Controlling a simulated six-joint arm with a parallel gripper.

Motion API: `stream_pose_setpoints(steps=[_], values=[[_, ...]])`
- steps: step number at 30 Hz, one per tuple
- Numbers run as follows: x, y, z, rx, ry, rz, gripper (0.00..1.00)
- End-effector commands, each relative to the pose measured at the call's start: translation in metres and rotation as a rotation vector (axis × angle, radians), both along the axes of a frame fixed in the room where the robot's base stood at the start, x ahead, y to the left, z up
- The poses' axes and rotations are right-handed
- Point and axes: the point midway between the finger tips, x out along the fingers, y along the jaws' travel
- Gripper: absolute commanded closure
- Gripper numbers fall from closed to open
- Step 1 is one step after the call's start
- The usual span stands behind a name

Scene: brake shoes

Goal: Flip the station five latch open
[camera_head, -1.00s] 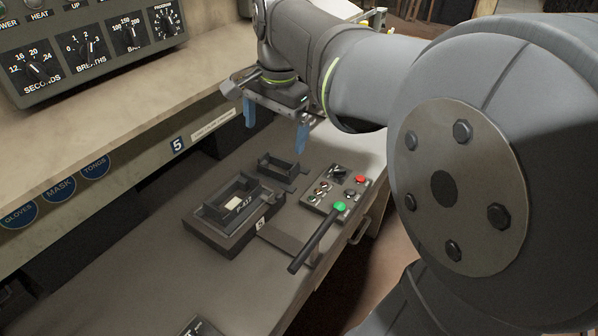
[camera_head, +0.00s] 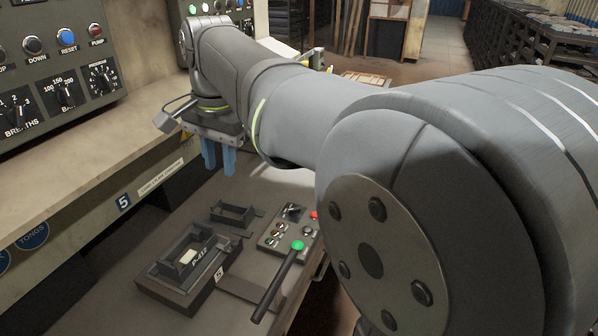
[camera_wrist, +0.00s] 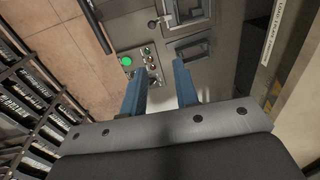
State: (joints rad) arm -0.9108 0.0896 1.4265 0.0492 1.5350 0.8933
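Station five shows in the head view as a dark block (camera_head: 160,292) with a raised frame and a P-417 label, tagged 5 (camera_head: 219,273). A long black handle (camera_head: 274,287) lies beside it, with a small control box (camera_head: 272,240) behind. I cannot tell which part is the latch. My gripper (camera_head: 219,160) is above and behind the station in the head view, its blue fingers apart but close together, with nothing visible between them. In the wrist view my gripper (camera_wrist: 162,82) points toward the bench; the handle (camera_wrist: 97,27) and control box (camera_wrist: 140,62) show beyond the fingers.
A smaller dark tray (camera_head: 232,214) sits behind the block. The control box carries a green button (camera_head: 297,245) and a red one. A shelf edge with a 5 plate (camera_head: 123,202) and a control panel (camera_head: 50,75) stand at left. The wrist view shows a filled rack (camera_wrist: 35,120).

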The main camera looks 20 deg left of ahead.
Motion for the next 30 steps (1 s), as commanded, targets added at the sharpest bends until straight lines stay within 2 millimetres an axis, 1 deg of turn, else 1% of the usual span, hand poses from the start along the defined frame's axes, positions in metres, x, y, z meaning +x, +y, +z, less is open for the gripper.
stream_pose_setpoints(steps=[1,3,4,12,18,24,30], values=[[-0.005,0.002,-0.006,-0.015,-0.013,0.022,0.82],[-0.013,0.005,-0.016,-0.043,-0.043,0.061,0.96],[-0.017,0.006,-0.021,-0.056,-0.06,0.081,1.0],[-0.057,0.018,-0.072,-0.191,-0.265,0.344,1.0],[-0.087,0.025,-0.1,-0.26,-0.427,0.566,1.0],[-0.109,0.03,-0.118,-0.293,-0.548,0.739,1.0],[-0.118,0.032,-0.124,-0.303,-0.599,0.812,1.0]])
